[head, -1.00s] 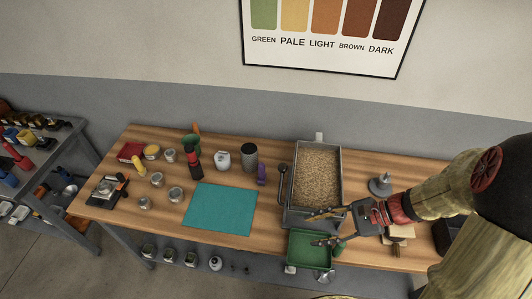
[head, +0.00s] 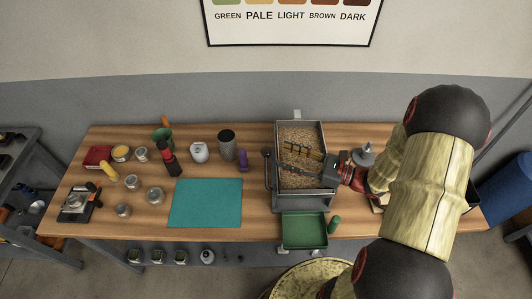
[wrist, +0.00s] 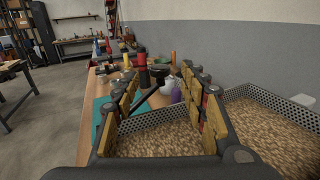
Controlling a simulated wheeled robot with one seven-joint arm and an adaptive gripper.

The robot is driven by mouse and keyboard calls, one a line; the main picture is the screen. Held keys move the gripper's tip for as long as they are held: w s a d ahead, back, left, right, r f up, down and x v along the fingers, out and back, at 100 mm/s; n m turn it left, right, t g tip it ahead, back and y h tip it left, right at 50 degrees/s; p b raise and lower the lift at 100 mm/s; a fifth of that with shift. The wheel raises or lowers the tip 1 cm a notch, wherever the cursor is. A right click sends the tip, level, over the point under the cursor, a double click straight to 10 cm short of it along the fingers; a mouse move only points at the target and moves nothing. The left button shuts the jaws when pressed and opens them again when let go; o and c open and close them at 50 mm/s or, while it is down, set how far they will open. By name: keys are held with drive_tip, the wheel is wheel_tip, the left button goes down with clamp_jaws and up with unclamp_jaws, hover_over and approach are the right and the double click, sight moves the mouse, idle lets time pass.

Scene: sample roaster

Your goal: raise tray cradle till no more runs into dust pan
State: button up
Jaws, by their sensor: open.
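The tray cradle (head: 324,150) is a grey metal tray full of pale beans (head: 300,179), at the right middle of the bench; its perforated wall shows in the wrist view (wrist: 255,92). A dark lever with a round knob (head: 267,153) stands at its left side; a dark rod with a black knob (wrist: 159,71) shows between my fingers in the wrist view. The green dust pan (head: 304,230) sits below the tray's front end; I see no clear heap in it. My gripper (head: 282,156) is open over the beans, fingers pointing left; its fingers also show in the wrist view (wrist: 163,88).
A teal mat (head: 205,203) lies left of the tray, bare. A purple item (head: 243,160), a dark canister (head: 227,145) and a white jar (head: 199,152) stand between. A grey stand (head: 365,155) is right of the tray. Several tins stand farther left.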

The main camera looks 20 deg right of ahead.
sight(266, 150)
drive_tip(key=shift+f+b+x, duration=0.15)
drive_tip(key=shift+b+x, duration=0.1)
drive_tip(key=shift+x, duration=1.6)
drive_tip(key=shift+f+b+x, duration=0.15)
drive_tip(key=shift+b+x, duration=0.05)
drive_tip(key=shift+x, duration=1.7)
drive_tip(key=c, duration=0.4)
drive_tip(key=c, duration=0.7)
clamp_jaws()
